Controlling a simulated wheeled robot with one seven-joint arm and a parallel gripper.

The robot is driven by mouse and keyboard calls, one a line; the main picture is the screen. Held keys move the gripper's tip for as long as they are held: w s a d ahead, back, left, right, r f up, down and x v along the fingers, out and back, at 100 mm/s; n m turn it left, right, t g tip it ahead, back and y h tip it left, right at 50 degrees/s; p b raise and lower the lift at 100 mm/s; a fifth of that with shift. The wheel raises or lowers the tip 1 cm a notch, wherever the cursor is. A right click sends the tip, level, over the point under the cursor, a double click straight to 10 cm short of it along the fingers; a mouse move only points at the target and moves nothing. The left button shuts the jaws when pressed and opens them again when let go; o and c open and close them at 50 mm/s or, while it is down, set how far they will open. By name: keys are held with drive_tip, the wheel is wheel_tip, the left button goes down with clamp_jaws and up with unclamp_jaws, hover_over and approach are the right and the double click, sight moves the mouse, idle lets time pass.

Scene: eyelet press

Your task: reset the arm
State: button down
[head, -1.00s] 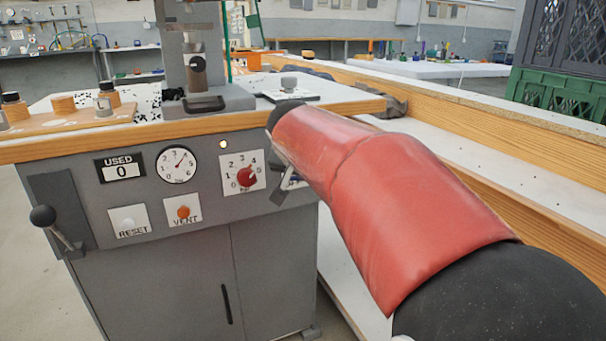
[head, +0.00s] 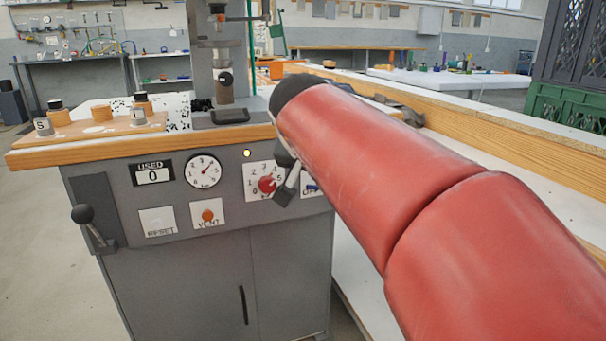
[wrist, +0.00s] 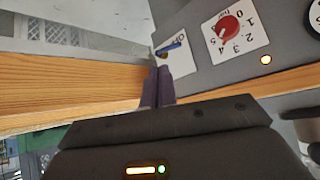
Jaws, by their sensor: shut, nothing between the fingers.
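My red-sleeved arm reaches in from the right in the head view and covers the right end of the press cabinet (head: 180,270). My gripper (head: 285,188) is beside the red dial (head: 267,185), in front of the panel, and partly hidden by my arm. In the wrist view my gripper (wrist: 158,72) is shut and empty. Its fingertips are close to the blue switch (wrist: 170,48) on a white plate marked OFF; I cannot tell whether they touch it. The red dial also shows in the wrist view (wrist: 228,27), to the right of the switch.
The panel also has a RESET plate (head: 157,222), an orange VENT button (head: 207,216), a gauge (head: 203,171) and a USED counter reading 0 (head: 152,173). A black-knobbed lever (head: 83,214) sticks out at the left. A long wood-edged bench (head: 500,130) stands on the right.

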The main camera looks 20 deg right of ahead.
drive_tip(key=shift+s+a+r, duration=0.1)
drive_tip(key=shift+s, duration=0.15)
drive_tip(key=s+a+f+n+g+y+p, duration=0.1)
drive_tip(key=s+a+f+n+y+p, duration=0.15)
drive_tip(key=s+f, duration=0.6)
drive_tip(key=s+a+f+n+g+y+p, duration=0.15)
drive_tip(key=s+f+n, duration=0.35)
drive_tip(key=s, duration=0.6)
drive_tip(key=w+d+r+t+y+b, duration=0.1)
drive_tip(key=w+d+r, duration=0.4)
drive_tip(key=w, duration=0.4)
drive_tip(key=w+d+r+m+y+b, duration=0.1)
drive_tip(key=w+d+r+b, duration=0.15)
drive_tip(key=w+r, duration=0.55)
drive_tip(key=w+d+r+t+y+b, duration=0.1)
drive_tip(key=w+d+r, duration=0.35)
drive_tip(key=w, duration=0.55)
drive_tip(key=shift+g, duration=0.25)
drive_tip(key=b+x, duration=0.2)
drive_tip(key=x, duration=0.6)
drive_tip(key=shift+w+a, duration=0.1)
drive_tip(key=shift+w, duration=0.1)
drive_tip(key=f, duration=0.1)
drive_tip(key=f+b, duration=0.1)
drive_tip(key=a+f, duration=0.1)
drive_tip(key=f, duration=0.1)
drive_tip(key=shift+s+b, duration=0.3)
drive_tip(key=shift+b, duration=0.05)
